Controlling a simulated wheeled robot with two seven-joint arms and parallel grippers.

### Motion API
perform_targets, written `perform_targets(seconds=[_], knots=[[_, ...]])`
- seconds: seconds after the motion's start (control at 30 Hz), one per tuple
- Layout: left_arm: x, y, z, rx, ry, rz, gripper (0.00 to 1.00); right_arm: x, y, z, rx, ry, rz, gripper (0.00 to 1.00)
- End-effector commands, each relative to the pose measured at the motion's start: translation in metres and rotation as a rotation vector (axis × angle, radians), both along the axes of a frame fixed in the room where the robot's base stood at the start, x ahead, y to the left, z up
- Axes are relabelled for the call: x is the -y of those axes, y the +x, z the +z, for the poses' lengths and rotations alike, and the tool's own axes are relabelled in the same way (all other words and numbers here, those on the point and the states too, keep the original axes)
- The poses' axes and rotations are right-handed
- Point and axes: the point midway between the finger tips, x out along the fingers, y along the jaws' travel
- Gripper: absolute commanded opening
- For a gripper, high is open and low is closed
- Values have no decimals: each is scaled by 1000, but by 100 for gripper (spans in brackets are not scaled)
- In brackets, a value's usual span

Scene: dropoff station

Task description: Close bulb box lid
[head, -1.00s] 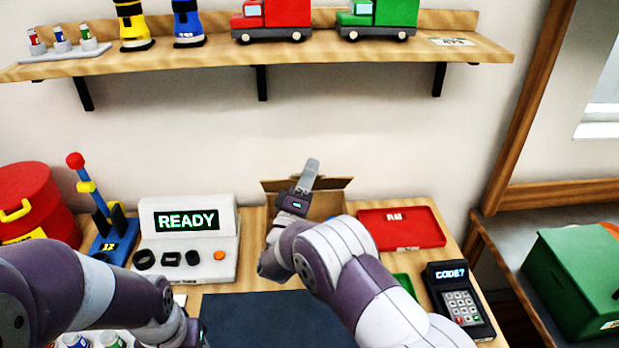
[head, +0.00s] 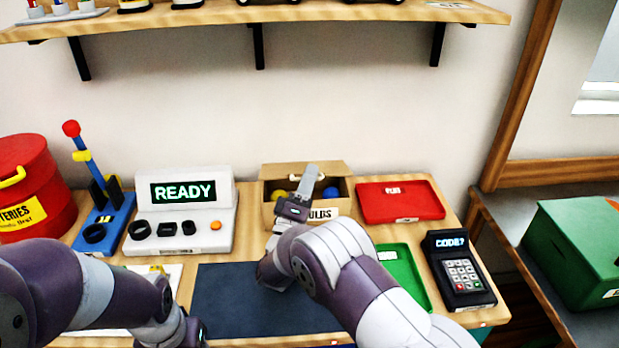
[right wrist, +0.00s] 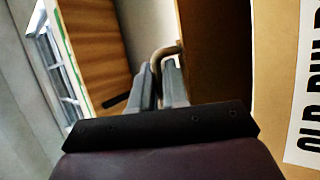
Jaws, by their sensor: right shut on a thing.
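The bulb box (head: 268,216) is a cardboard box at the back middle of the table. Its brown lid (head: 330,168) stands open along the back, and yellow and blue round things show inside. A white label is on its front, partly covered by my arm; the right wrist view also shows that label (right wrist: 305,95), sideways. My right gripper (head: 312,172) is over the box's middle. In the wrist view its fingers (right wrist: 165,62) are shut on a tan, rounded loop (right wrist: 163,50) beside a brown panel. I cannot tell clearly where the loop joins. My left arm enters at lower left; its fingers are out of frame.
A white READY console (head: 185,235) stands left of the box. A red tray (head: 430,212), a green tray (head: 418,282) and a keypad (head: 470,307) are to the right. A dark mat (head: 220,310) lies in front. The shelf (head: 350,14) is above.

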Motion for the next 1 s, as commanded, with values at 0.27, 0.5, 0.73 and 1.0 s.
perform_targets(seconds=[0.27, 0.5, 0.73, 1.0], knots=[[0, 0, -5, 0, 0, 0, 57, 0, 0, -8, -5, -1, 2, 0], [0, 0, -7, 0, 0, 0, 57, 0, 1, -11, -5, -1, 2, 0], [0, 0, -7, 0, 0, 0, 57, 0, 1, -12, -5, -1, 2, 0], [0, 0, -8, 0, 0, 0, 57, 0, 1, -12, -4, -1, 2, 0]])
